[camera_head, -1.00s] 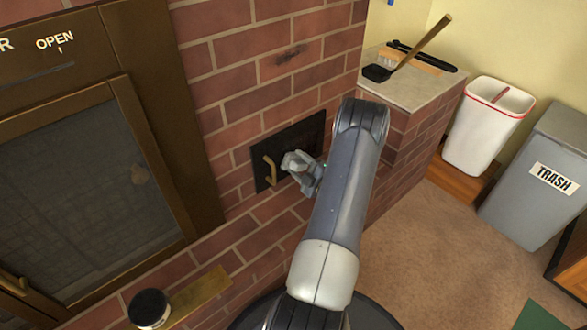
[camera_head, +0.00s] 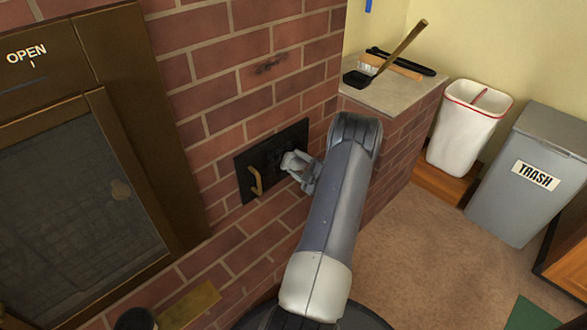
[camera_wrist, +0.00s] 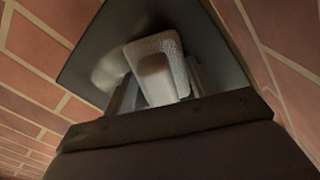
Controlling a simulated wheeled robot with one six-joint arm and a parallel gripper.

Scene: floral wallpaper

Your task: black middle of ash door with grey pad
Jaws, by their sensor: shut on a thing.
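The ash door is a small black plate (camera_head: 264,156) set in the brick wall, shut, with a brass handle (camera_head: 256,183) at its lower left. My gripper (camera_head: 293,161) is at the right half of the door, to the right of the handle. In the wrist view, my gripper is shut on a pale grey pad (camera_wrist: 158,68), with the dark door (camera_wrist: 85,62) right behind it. I cannot tell whether the pad touches the door. In the head view the pad is hard to tell from the grey fingers.
A large brown-framed oven door (camera_head: 75,215) is at the left. A brick ledge at the right holds a wooden-handled tool (camera_head: 405,48). A white bin (camera_head: 465,130) and a grey trash bin (camera_head: 515,205) stand beyond it. Carpet floor is open at the right.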

